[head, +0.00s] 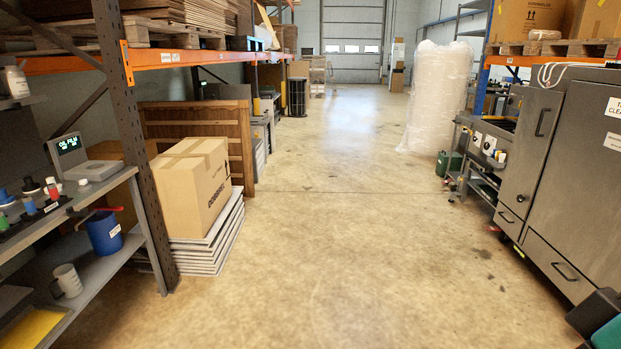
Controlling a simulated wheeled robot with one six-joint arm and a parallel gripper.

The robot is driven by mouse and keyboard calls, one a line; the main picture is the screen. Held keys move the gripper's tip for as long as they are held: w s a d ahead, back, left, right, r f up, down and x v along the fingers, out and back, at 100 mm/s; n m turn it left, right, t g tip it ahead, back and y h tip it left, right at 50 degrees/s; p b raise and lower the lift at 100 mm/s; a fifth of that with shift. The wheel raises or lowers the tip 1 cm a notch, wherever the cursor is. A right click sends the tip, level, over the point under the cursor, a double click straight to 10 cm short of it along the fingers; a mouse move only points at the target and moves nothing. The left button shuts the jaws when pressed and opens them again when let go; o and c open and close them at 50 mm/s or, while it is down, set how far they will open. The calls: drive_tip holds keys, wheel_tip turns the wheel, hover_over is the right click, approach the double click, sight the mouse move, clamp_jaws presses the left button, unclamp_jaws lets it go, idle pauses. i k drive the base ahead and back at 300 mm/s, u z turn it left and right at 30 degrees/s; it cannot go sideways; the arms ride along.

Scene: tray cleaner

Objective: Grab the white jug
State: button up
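The white jug (68,281) stands upright on the lower grey shelf (98,272) of the rack at the left. It is pale, with a handle that shows on its left side. Nothing is touching it from above, and the shelf over it leaves its near side open to view.
Small bottles and a display device (72,155) stand on the shelf above. A rack upright (140,150) and a cardboard box (190,185) on stacked panels stand beyond. A grey steel machine (570,170) stands at the right. The concrete floor (340,230) between is clear.

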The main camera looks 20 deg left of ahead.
sight(69, 281)
drive_tip(key=u, duration=0.4)
drive_tip(key=i, duration=1.4)
drive_tip(key=u, duration=1.85)
drive_tip(key=i, duration=1.1)
drive_tip(key=u, duration=1.1)
drive_tip(key=i, duration=0.25)
drive_tip(key=z, duration=0.05)
